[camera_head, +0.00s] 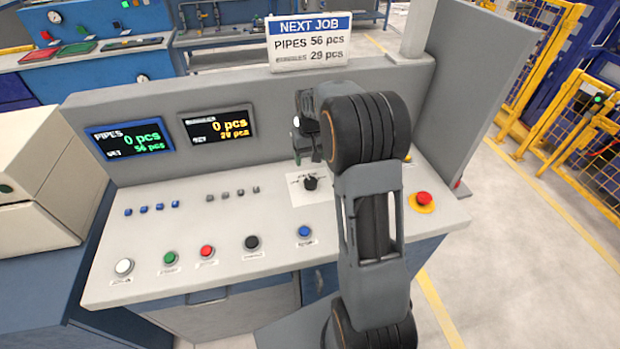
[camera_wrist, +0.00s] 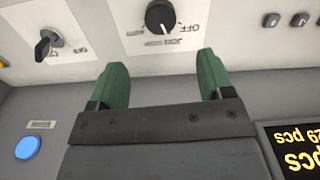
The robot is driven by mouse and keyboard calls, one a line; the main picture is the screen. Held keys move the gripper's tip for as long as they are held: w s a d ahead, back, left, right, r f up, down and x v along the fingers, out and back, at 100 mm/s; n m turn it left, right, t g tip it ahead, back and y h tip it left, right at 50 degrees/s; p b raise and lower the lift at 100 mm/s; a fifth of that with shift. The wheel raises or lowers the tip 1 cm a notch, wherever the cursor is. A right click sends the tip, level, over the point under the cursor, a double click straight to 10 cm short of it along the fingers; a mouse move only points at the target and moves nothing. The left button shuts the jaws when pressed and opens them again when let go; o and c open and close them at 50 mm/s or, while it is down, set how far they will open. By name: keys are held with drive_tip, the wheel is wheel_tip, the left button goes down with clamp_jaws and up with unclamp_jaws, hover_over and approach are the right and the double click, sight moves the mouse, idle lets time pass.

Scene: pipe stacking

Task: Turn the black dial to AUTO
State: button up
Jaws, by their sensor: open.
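A round black dial (camera_wrist: 160,15) on a white plate is at the top of the wrist view, cut by the edge. Its pale mark points down in that view, between an upside-down OFF label and other lettering. The head view shows this dial (camera_head: 311,183) right of the grey buttons. No AUTO label can be read. A second black rotary switch (camera_wrist: 44,46) on its own plate is at the left of the wrist view; my arm hides it in the head view. My gripper (camera_wrist: 162,72) is open and empty, its green fingers apart and clear of the dial.
A red emergency button (camera_head: 424,199) is right of my arm. Coloured push buttons, including a blue one (camera_head: 304,231), line the console's front. Small grey buttons (camera_head: 232,193) are left of the dial. The upright panel with two displays (camera_head: 218,127) rises behind.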

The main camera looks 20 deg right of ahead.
sight(310, 180)
wheel_tip(310, 180, down, 10)
drive_tip(key=shift+f+p, duration=0.2)
drive_tip(key=shift+p, duration=0.55)
drive_tip(key=shift+c, duration=0.2)
drive_tip(key=c, duration=0.9)
